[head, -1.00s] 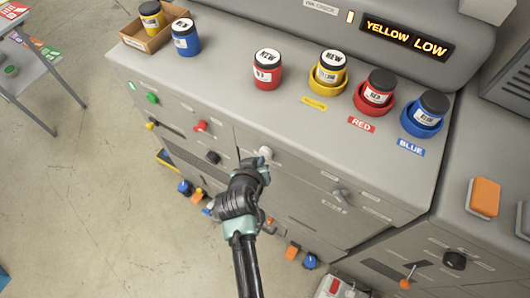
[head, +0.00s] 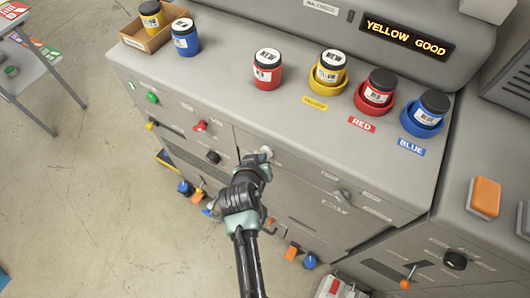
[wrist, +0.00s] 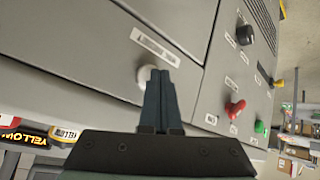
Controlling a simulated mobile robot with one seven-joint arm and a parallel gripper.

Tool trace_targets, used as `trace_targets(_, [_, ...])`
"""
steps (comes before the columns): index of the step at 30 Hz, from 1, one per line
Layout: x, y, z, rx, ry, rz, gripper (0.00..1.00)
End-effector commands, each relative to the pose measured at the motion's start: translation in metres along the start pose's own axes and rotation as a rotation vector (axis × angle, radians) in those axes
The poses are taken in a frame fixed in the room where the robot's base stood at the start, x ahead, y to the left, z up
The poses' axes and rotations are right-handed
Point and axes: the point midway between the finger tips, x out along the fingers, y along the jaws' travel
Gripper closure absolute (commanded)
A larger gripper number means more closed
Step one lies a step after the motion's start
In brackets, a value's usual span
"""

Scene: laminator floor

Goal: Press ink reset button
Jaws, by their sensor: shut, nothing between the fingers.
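A white round button (head: 266,151) is on the front panel of the grey machine. In the wrist view the white button (wrist: 144,74) shows beside a small label too blurred to read surely. My gripper (head: 261,159) is at the button; its shut fingers (wrist: 160,78) hold nothing and partly cover the button. I cannot tell whether the fingertips touch it. The display (head: 405,36) reads YELLOW GOOD. The yellow ink jar (head: 328,70) marked NEW stands in the yellow holder (head: 325,90).
A red jar (head: 267,70) stands loose on top. Another red jar (head: 378,86) and a blue jar (head: 430,106) sit in holders at right. A red knob (head: 200,126), green button (head: 152,97) and black knob (head: 213,157) are left of my gripper.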

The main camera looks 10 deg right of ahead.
Motion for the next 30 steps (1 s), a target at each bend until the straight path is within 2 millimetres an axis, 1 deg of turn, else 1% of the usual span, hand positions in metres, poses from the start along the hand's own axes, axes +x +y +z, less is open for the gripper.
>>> trace_targets(13, [0.000, 0.001, -0.001, 0.001, 0.001, 0.001, 1.00])
trace_targets(24, [-0.012, -0.008, 0.007, 0.001, 0.001, 0.001, 1.00])
trace_targets(30, [-0.013, -0.009, 0.009, 0.001, 0.001, 0.001, 1.00])
